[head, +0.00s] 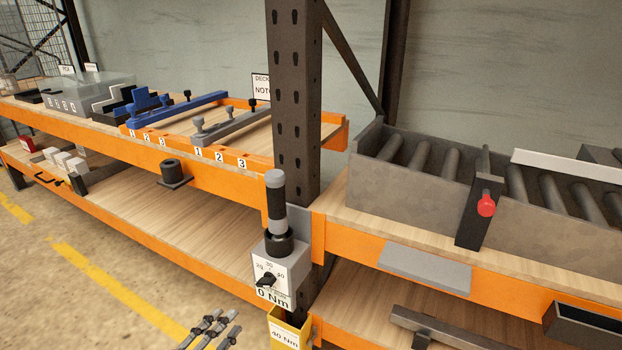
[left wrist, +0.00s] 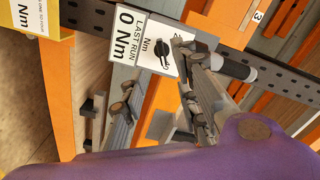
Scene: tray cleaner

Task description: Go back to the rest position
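My left gripper (head: 222,318) shows at the bottom of the head view, in front of the shelves and left of the yellow 40 Nm holder. In the left wrist view its two grey fingers (left wrist: 155,68) stand apart with nothing held between them. Beyond them is the torque tester (head: 282,265), a grey box with a dial and a "0 Nm" label. It also shows in the left wrist view (left wrist: 140,40). A dark cylindrical tool with a grey grip (head: 276,200) stands upright on the tester. My right gripper is in neither view.
A dark upright post (head: 293,100) rises behind the tester. A roller conveyor (head: 400,185) with a red knob (head: 486,205) is on the right shelf. Blue and grey fixtures (head: 180,108) sit on the left shelf. The lower left shelf (head: 150,215) is mostly bare.

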